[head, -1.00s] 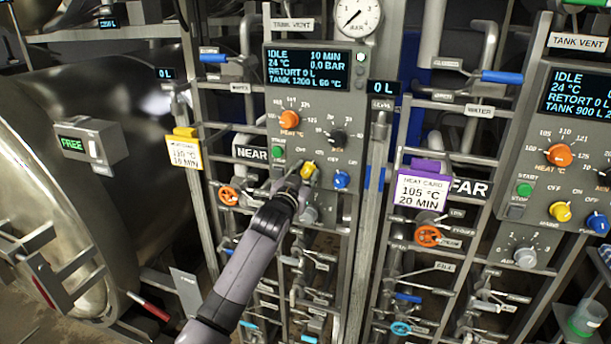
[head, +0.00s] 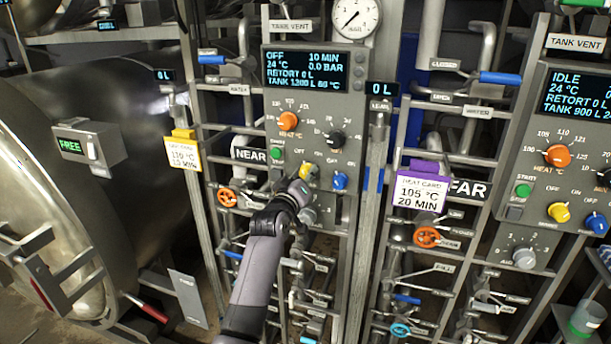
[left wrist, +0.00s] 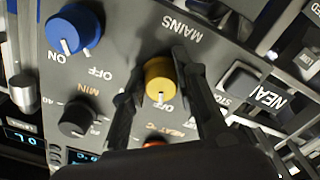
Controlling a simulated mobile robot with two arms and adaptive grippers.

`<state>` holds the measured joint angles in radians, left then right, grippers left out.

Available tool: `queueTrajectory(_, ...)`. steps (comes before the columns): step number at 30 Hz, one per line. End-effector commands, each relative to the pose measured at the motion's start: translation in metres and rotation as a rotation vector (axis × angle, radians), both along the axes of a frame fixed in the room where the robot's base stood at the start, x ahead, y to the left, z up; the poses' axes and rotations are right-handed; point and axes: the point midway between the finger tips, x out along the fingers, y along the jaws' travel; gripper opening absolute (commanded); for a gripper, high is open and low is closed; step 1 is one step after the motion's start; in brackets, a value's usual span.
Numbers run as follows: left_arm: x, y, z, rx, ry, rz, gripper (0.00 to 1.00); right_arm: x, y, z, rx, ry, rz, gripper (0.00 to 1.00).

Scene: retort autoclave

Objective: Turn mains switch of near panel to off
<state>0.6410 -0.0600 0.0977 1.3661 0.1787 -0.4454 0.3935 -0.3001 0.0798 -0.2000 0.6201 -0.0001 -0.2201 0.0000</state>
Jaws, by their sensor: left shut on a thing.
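The near panel (head: 352,110) is a grey box with a lit display (head: 307,70) that reads OFF, 10 MIN, 0.0 BAR. Its yellow mains switch (head: 311,169) sits low on the panel, partly hidden by my gripper. In the left wrist view, upside down, the yellow switch (left wrist: 159,76) sits between my two fingers, its white pointer mark at the OFF label. My left gripper (head: 301,186) reaches the panel from below and is shut on the switch; it also shows in the left wrist view (left wrist: 158,88). My right gripper is not in view.
A blue knob (head: 340,180) is just right of the mains switch, a green start button (head: 277,153) to its left. Orange (head: 289,121) and black (head: 337,139) knobs sit above. The far panel (head: 545,130) stands right. Pipes and valves crowd below.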

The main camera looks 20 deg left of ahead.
Motion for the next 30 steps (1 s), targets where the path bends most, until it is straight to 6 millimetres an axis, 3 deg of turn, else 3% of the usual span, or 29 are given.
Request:
queueTrajectory(9, 0.0001, -0.0004, 0.0001, -0.118, 0.005, -0.001, 0.00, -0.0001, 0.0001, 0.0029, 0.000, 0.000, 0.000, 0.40)
queueTrajectory(25, 0.0000, -0.0004, -0.0001, -0.141, 0.006, 0.000, 0.00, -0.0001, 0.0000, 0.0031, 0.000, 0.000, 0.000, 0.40)
queueTrajectory(26, 0.0000, -0.0004, -0.0001, -0.141, 0.006, 0.000, 0.28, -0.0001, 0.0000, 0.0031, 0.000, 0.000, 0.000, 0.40)
queueTrajectory(30, 0.0000, -0.0004, 0.0000, -0.141, 0.005, 0.000, 0.38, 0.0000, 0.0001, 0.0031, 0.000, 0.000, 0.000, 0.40)
